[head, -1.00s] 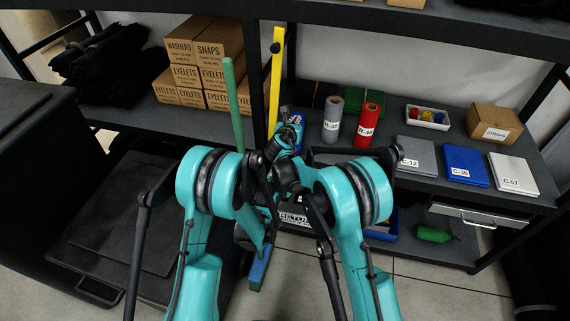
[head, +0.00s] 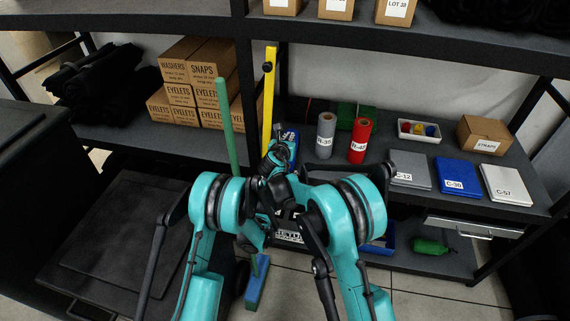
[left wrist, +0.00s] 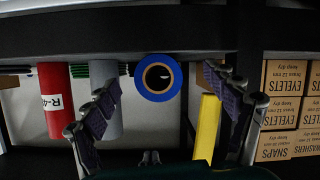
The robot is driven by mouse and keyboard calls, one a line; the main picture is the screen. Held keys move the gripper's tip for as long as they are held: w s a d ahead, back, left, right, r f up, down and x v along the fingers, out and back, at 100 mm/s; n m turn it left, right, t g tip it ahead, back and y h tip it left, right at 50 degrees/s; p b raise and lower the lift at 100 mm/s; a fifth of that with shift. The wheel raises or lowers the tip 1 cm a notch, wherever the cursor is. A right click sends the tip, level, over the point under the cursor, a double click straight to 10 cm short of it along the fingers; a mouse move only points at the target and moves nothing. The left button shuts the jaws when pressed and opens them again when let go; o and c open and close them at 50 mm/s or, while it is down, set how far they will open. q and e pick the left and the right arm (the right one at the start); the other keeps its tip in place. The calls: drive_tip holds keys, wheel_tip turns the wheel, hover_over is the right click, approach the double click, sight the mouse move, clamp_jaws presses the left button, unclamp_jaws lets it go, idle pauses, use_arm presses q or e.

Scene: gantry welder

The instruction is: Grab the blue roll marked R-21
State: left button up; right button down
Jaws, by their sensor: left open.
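The blue roll (left wrist: 158,77) faces the left wrist camera end-on, its dark core hole showing. In the head view the blue roll (head: 289,131) is partly hidden behind dark gripper parts at the centre. My left gripper (left wrist: 162,83) is open, with one finger to each side of the roll in the left wrist picture. I cannot tell how much gap is left in depth. No R-21 label can be read. My right gripper is among the crowded dark arm links at the centre of the head view, and its jaws cannot be made out.
A grey roll (head: 325,135) and a red roll (head: 360,140) stand right of the blue one. A yellow bar (head: 269,95) and a green pole (head: 225,110) stand to its left. Cartons (head: 190,95) are stacked farther left. A shelf edge (head: 400,40) runs above.

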use_arm(q)
drive_tip(key=w, duration=0.3)
drive_tip(key=w+d, duration=0.1)
drive_tip(key=w, duration=0.2)
drive_tip(key=w+d, duration=0.1)
drive_tip(key=w, duration=0.2)
drive_tip(key=shift+w+f, duration=0.25)
drive_tip(key=shift+w, duration=0.35)
drive_tip(key=shift+c, duration=0.4)
drive_tip(key=c, duration=1.6)
drive_tip(key=shift+c, duration=0.2)
use_arm(e)
drive_tip(key=shift+r, duration=0.6)
wheel_tip(320, 180, up, 10)
